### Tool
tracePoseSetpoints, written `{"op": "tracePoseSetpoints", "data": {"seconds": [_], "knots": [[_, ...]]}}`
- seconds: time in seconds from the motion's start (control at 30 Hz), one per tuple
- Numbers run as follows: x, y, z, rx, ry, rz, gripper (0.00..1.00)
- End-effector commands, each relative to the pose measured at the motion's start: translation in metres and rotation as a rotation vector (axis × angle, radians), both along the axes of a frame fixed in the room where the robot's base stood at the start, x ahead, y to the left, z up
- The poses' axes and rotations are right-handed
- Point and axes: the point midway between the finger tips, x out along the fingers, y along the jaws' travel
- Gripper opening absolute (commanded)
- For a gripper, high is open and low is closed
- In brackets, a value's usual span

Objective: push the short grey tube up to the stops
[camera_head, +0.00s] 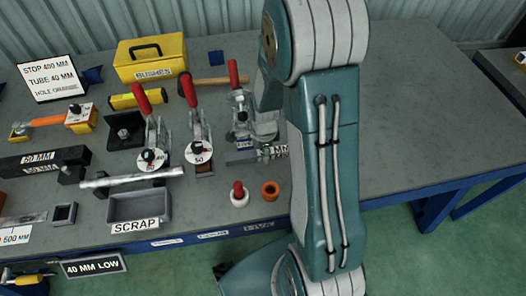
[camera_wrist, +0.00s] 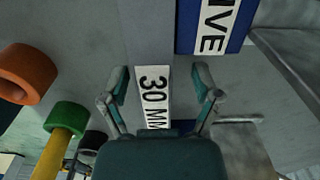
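A short grey piece (camera_head: 242,157) lies right of the centre of the bench in the head view, its white label partly hidden by my arm; only "MM" reads clearly. It appears to be the short grey tube. In the wrist view a white "30 MM" label (camera_wrist: 153,97) shows between the fingertips of my gripper (camera_wrist: 160,86). The two fingers stand well apart, one on each side of the label. Whether they touch anything is unclear. In the head view my arm hides most of the gripper. The stops cannot be made out clearly.
Red-handled toggle clamps (camera_head: 197,130) stand left of the grey piece. A grey scrap tray (camera_head: 140,206) is front left. The bench right of my arm (camera_head: 420,130) is clear.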

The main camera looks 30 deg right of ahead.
Motion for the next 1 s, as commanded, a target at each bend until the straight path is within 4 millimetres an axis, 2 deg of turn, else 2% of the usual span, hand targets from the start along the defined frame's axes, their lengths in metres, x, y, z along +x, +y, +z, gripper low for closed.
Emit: {"op": "tracePoseSetpoints", "data": {"seconds": [0.27, 0.37, 0.47, 0.8, 1.0], "knots": [[-0.001, 0.002, 0.001, -0.001, 0.001, 0.000, 0.83], [0.000, 0.002, 0.007, -0.001, -0.001, 0.000, 0.83], [0.001, 0.001, 0.020, -0.001, -0.004, 0.000, 0.83], [0.001, 0.000, 0.088, -0.001, -0.004, -0.001, 0.83], [0.001, 0.000, 0.113, 0.000, 0.001, -0.001, 0.83]]}}
